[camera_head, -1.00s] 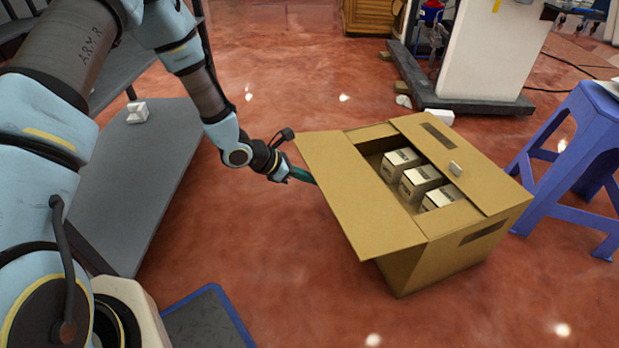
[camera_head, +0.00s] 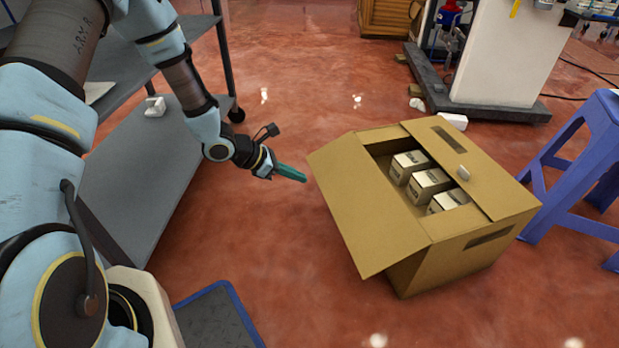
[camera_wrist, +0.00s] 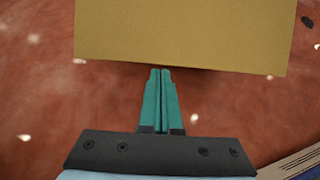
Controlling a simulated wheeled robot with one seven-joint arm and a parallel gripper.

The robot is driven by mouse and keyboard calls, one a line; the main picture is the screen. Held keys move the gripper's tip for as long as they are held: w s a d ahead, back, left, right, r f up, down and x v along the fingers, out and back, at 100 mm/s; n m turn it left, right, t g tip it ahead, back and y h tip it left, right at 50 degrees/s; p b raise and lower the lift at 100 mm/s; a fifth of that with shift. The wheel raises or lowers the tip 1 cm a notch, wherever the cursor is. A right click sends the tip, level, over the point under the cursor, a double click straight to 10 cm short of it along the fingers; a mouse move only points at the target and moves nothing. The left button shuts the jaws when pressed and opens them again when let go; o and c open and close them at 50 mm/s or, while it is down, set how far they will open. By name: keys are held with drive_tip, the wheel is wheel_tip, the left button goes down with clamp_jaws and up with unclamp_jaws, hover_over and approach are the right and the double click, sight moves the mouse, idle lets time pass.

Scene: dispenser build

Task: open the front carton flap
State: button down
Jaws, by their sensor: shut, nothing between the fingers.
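A brown cardboard carton (camera_head: 440,268) stands on the red floor. Its near-left flap (camera_head: 372,210) is folded outward and slopes down away from the opening. Three small white-and-grey boxes (camera_head: 428,182) sit in a row inside. My gripper (camera_head: 303,179) has teal fingers, shut and empty, just left of the open flap, with a small gap. In the wrist view the closed fingertips (camera_wrist: 160,70) are by the edge of the flap (camera_wrist: 185,35).
A grey shelf cart (camera_head: 140,175) with a small white object (camera_head: 155,106) stands at left. A purple stool (camera_head: 580,165) is right of the carton. A white pillar on a dark base (camera_head: 480,100) stands behind.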

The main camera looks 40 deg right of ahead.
drive_tip(key=shift+v, duration=1.05)
drive_tip(key=shift+r, duration=0.1)
